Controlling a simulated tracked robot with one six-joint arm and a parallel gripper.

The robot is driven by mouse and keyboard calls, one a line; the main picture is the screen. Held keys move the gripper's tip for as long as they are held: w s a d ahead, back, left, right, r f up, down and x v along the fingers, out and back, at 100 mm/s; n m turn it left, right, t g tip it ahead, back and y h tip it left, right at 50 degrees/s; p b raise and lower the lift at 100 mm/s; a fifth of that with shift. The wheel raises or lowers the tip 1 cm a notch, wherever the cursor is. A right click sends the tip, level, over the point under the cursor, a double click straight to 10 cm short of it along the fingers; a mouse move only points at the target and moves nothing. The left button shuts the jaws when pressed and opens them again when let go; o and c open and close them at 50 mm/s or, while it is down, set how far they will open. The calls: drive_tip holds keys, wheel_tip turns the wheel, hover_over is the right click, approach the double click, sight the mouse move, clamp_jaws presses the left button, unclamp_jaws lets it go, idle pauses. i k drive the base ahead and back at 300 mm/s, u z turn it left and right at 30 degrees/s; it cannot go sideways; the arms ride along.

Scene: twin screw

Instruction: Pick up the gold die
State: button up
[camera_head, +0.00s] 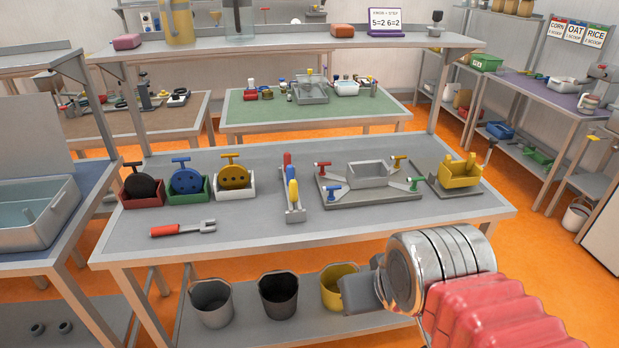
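My gripper (358,294) is at the lower right, in front of the table's near edge and well apart from the gold die. Its fingers show as one dark grey block, so I cannot tell whether they are open.
A red-handled fork-ended tool (183,229) lies in front of the holders. A rack with coloured handles (293,190) stands to their right, then a grey tray fixture (368,183) and a yellow scoop-like bin (459,172). A raised shelf (284,46) spans the table's back.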

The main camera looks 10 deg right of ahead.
sight(231, 177)
drive_tip(key=u, duration=0.7)
drive_tip(key=i, duration=0.95)
drive_tip(key=u, duration=0.55)
drive_tip(key=i, duration=0.8)
drive_tip(key=z, duration=0.1)
